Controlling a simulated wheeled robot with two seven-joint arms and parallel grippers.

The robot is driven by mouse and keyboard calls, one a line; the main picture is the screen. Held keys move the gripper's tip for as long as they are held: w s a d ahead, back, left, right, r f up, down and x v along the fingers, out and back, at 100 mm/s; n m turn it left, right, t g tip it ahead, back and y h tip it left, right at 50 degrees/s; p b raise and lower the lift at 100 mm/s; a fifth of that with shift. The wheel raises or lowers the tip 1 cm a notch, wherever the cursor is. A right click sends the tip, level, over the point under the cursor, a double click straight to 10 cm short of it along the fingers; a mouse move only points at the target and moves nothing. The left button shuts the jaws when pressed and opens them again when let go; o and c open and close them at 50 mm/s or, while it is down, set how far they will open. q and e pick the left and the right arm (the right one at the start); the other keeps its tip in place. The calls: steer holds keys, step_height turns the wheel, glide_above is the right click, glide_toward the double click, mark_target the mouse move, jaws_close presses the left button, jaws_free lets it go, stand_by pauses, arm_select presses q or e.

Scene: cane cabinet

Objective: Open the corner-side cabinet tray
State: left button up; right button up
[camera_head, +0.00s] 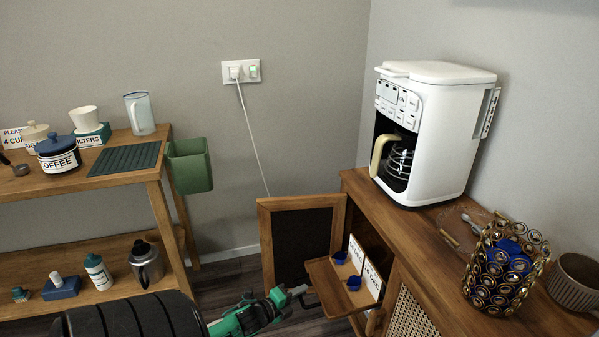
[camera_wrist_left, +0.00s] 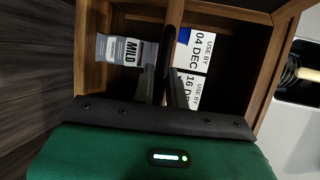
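The cabinet tray (camera_head: 322,284) is a wooden pull-out at the corner end of the cane cabinet (camera_head: 412,315). It juts out in front of the cabinet beside an open framed door (camera_head: 300,240). Blue scoops (camera_head: 353,284) and white cards lie or stand at the tray. My left gripper (camera_head: 301,295) is at the tray's near left edge. In the left wrist view, its fingers (camera_wrist_left: 167,85) reach to a wooden divider (camera_wrist_left: 174,25), between a grey MILD packet (camera_wrist_left: 122,50) and the date cards (camera_wrist_left: 192,50). Whether the fingers press on wood is unclear. My right gripper is out of view.
A white coffee machine (camera_head: 440,135) stands on the cabinet top, with a wire pod basket (camera_head: 503,268) and a ribbed cup (camera_head: 574,283) near the right. A wooden shelf (camera_head: 90,260) with jars and bottles stands left. Dark floor (camera_head: 225,272) shows between shelf and cabinet.

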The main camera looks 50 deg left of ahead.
arm_select(q)
steer(key=o, duration=0.3)
steer(key=shift+s, duration=0.1)
